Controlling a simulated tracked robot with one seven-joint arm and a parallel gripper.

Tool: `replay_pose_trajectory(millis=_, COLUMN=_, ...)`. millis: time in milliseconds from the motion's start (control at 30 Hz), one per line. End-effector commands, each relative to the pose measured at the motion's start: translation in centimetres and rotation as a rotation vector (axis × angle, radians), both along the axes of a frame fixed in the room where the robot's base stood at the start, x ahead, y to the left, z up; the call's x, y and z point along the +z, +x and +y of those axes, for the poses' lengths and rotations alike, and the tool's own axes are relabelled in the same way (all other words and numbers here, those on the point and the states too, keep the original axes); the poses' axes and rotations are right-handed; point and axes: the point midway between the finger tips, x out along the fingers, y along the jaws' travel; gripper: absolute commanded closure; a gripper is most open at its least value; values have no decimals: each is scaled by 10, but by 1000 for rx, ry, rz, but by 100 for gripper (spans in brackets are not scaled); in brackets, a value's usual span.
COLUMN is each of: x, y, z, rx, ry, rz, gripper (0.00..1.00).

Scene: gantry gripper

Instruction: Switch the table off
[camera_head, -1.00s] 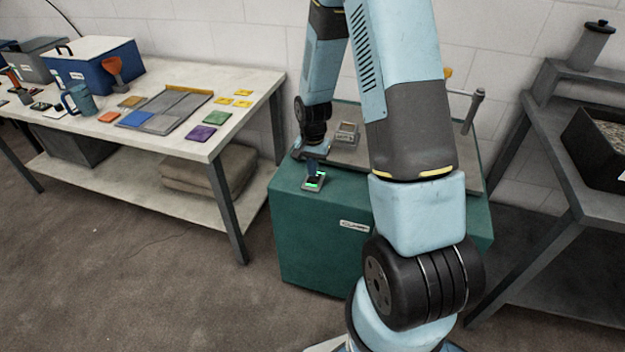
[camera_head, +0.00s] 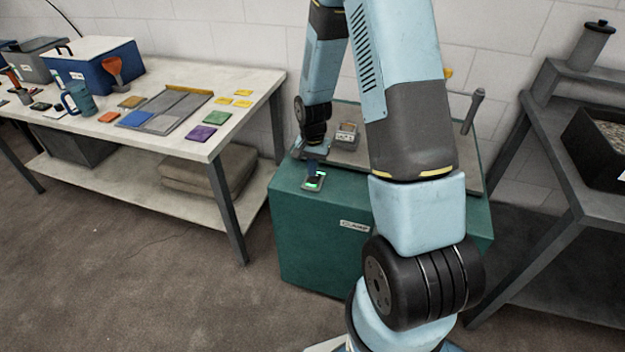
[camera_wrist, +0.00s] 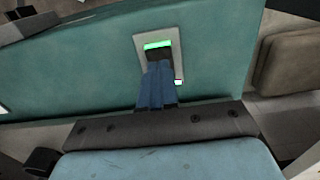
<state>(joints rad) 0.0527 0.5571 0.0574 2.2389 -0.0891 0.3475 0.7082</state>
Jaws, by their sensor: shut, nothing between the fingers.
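The table is a green cabinet (camera_head: 325,240) with a grey top, in the middle of the head view; my arm hides part of it. A small switch plate (camera_head: 313,184) with a dark rocker and glowing green parts sits at its front left top edge. In the wrist view the switch plate (camera_wrist: 173,55) shows a green strip above the dark rocker and a small green light at lower right. My gripper (camera_wrist: 158,72) is shut and empty, its blue fingertips at the lower part of the rocker. They look touching or very close. It also shows over the switch in the head view (camera_head: 312,172).
A small grey device (camera_head: 346,134) and an upright lever (camera_head: 472,110) are on the cabinet's top. A white workbench (camera_head: 180,140) with coloured tiles and boxes stands at left. A dark grey bench (camera_head: 565,150) with a bin stands at right.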

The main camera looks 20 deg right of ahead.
Motion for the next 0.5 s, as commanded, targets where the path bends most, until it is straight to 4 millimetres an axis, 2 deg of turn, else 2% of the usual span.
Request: replay_pose_trajectory(millis=500, x=-6, y=0, z=0, rx=0, ry=0, rz=0, gripper=100)
